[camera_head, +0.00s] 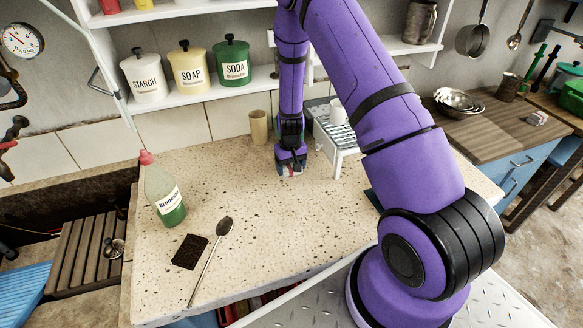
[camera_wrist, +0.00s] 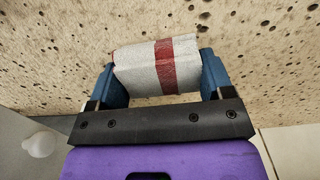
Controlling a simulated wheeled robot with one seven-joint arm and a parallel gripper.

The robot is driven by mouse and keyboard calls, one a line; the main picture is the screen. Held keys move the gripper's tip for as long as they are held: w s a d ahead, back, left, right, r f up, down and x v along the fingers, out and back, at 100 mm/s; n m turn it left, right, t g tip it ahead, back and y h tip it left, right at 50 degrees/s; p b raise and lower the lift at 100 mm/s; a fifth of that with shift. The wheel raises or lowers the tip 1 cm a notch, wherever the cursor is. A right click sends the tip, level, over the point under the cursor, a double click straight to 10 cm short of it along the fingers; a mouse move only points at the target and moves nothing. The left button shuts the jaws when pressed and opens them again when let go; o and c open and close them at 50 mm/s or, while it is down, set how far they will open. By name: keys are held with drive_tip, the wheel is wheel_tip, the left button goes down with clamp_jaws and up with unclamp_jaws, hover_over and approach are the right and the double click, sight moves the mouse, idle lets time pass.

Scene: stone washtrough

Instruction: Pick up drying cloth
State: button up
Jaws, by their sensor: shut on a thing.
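The drying cloth (camera_wrist: 140,68) is a folded or rolled pale grey-white cloth with a red stripe. In the wrist view it sits between the two blue fingers of my gripper (camera_wrist: 158,78), which is shut on it. Speckled stone shows right behind the cloth. In the head view my gripper (camera_head: 290,168) points down at the stone counter, left of the white dish rack, with only a small bit of the cloth visible. I cannot tell whether the cloth touches the counter.
A beige cup (camera_head: 258,127) and a dish rack (camera_head: 338,142) stand close by my gripper. A green bottle (camera_head: 165,192), a dark square pad (camera_head: 189,251) and a long spoon (camera_head: 212,258) are at the left. The counter's middle (camera_head: 275,225) is clear. Shelves with canisters (camera_head: 188,68) hang behind.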

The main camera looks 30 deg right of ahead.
drive_tip(key=shift+r, duration=0.4)
drive_tip(key=r, duration=0.3)
drive_tip(key=shift+s+d, duration=0.1)
drive_tip(key=shift+s, duration=0.1)
drive_tip(key=s+d, duration=0.1)
drive_tip(key=s, duration=0.4)
drive_tip(key=s+d, duration=0.2)
drive_tip(key=s, duration=0.3)
drive_tip(key=s+d+r, duration=0.1)
drive_tip(key=s, duration=0.3)
drive_tip(key=shift+s+d+r, duration=0.1)
drive_tip(key=shift+s+d, duration=0.25)
drive_tip(key=shift+s, duration=0.05)
